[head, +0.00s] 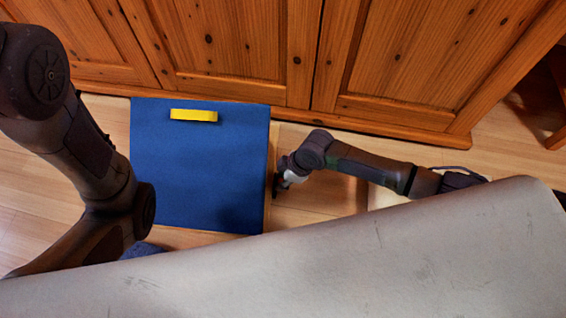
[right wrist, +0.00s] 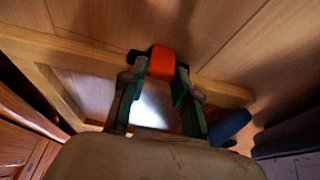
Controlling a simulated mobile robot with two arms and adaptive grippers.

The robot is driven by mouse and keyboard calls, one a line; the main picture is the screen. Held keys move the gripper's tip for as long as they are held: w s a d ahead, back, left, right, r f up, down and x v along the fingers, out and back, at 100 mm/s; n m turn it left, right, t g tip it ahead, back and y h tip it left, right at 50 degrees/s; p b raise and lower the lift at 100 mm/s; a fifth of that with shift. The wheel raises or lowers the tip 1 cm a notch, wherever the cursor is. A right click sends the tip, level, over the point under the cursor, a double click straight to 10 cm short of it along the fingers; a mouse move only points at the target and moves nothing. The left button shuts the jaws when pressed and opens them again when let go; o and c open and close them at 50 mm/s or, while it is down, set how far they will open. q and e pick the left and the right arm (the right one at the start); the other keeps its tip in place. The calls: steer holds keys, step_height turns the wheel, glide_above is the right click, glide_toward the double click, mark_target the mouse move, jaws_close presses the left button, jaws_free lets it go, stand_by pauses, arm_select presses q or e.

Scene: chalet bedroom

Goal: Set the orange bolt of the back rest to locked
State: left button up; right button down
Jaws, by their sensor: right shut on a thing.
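The orange bolt (right wrist: 163,60) shows in the right wrist view, at a pale wooden rail (right wrist: 85,50). My right gripper (right wrist: 158,75) is shut on it, one finger on each side. The bolt's far side and its end position are hidden, so I cannot tell whether it is locked. In the head view my right gripper (head: 281,183) is at the right edge of a flat blue panel (head: 200,170) with a yellow bar (head: 193,115) near its top; the bolt does not show there. My left arm crosses the left side, its gripper out of view.
A wooden cabinet (head: 225,40) stands along the top of the head view, close behind the panel. A large grey surface fills the bottom and hides what lies under it. A blue rounded piece (right wrist: 230,127) sits right of my fingers in the wrist view.

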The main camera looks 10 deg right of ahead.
steer(key=shift+s+a, duration=0.15)
steer(key=shift+s, duration=0.25)
steer(key=c, duration=0.8)
jaws_free()
steer(key=shift+c, duration=0.2)
steer(key=v, duration=1.2)
